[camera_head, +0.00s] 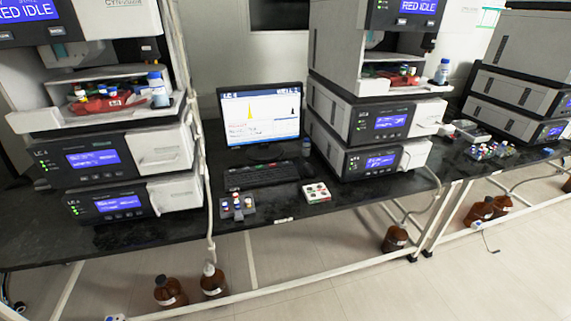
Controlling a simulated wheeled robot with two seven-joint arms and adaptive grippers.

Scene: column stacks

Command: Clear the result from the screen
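The screen (275,127) is a dark-framed monitor standing on the black bench between two instrument stacks. It shows a white plot with a tall yellow peak, a small dark peak at the right and a blue bar along the top. Neither of my grippers shows in the head view.
A vial rack (238,208) and a white box with coloured round tops (317,192) sit near the bench's front edge. Instrument stacks flank the screen at left (113,148) and right (362,118). Brown bottles (170,291) stand on the floor. The floor in front is mostly clear.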

